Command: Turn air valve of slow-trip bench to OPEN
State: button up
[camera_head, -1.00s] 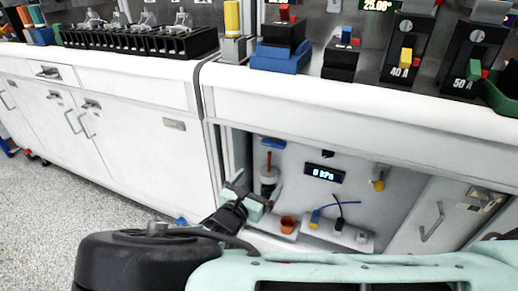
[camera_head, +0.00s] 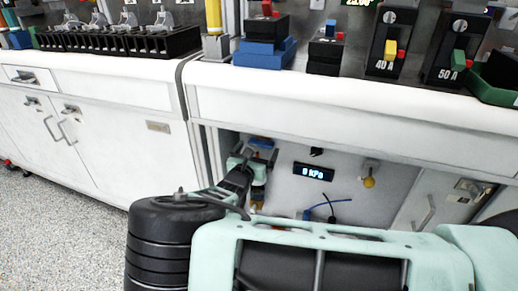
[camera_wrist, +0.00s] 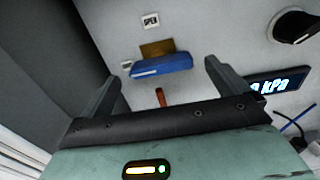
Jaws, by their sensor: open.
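The air valve has a blue lever (camera_wrist: 160,66) on a brass-coloured body (camera_wrist: 157,47) on the alcove's back wall. The lever lies roughly level. An OPEN label (camera_wrist: 150,20) is above it, and a small label (camera_wrist: 127,65), too small to read, is to its left. The blue lever also shows in the head view (camera_head: 262,142). My gripper (camera_wrist: 162,74) is open in the wrist view, its fingers apart on either side of the lever's picture, with nothing held. In the head view my gripper (camera_head: 259,160) is just below the lever; contact cannot be told.
A reddish-brown rod (camera_wrist: 160,97) stands below the lever. The white counter (camera_head: 340,110) overhangs the alcove, and a dark side wall is at left.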

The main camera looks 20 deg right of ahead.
aim_at(261, 144)
jog(key=shift+x, duration=1.25)
jog(key=c, duration=1)
